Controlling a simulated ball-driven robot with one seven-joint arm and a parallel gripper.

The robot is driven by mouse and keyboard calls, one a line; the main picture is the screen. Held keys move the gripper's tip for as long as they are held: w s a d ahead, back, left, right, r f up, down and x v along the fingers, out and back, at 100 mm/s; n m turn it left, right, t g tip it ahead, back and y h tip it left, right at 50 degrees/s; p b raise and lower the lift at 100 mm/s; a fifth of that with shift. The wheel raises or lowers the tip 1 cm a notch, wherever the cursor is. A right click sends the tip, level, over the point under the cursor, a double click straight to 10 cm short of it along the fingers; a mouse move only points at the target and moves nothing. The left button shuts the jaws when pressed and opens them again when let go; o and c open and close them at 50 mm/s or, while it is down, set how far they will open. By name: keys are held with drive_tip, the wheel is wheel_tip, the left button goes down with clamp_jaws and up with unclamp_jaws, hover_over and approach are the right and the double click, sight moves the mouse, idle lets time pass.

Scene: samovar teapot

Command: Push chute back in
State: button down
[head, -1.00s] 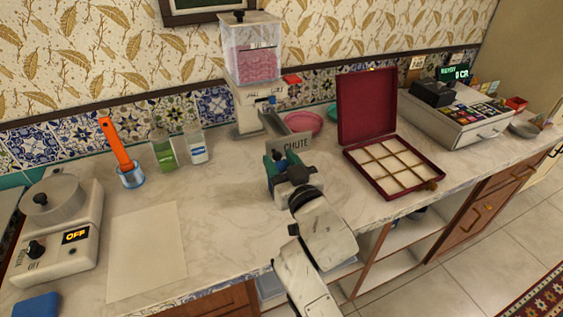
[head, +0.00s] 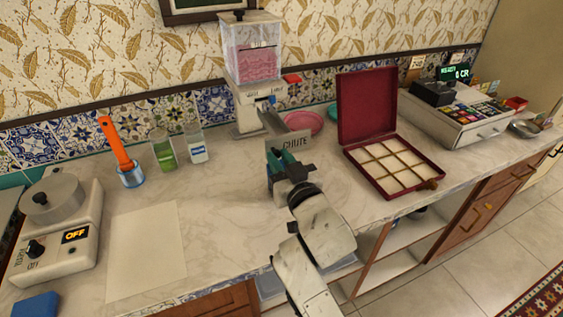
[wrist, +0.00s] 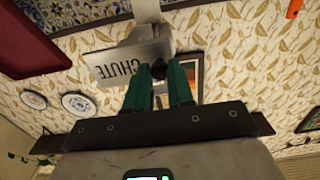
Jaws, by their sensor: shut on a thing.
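The chute (head: 272,122) slopes out from the base of a dispenser (head: 254,60) whose clear tank holds pink pieces. A grey plate marked CHUTE (head: 289,141) stands at its near end. My gripper (head: 284,158) is at the near side of this plate, its green fingers closed together. In the wrist view, the plate (wrist: 118,63) is just beyond my gripper (wrist: 159,72), and the fingers are shut on a small dark knob (wrist: 158,69) at the plate. The fingers hide part of the knob.
Two bottles (head: 163,152) and an orange-handled tool (head: 115,143) stand to the left.

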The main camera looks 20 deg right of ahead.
sight(277, 128)
drive_tip(key=w+b, duration=0.7)
drive_tip(key=w, duration=0.7)
drive_tip(key=shift+w, duration=0.4)
drive_tip(key=shift+r, duration=0.1)
drive_tip(key=c, duration=1.1)
unclamp_jaws()
drive_tip(key=shift+w, duration=0.15)
drive_tip(key=shift+o, duration=0.6)
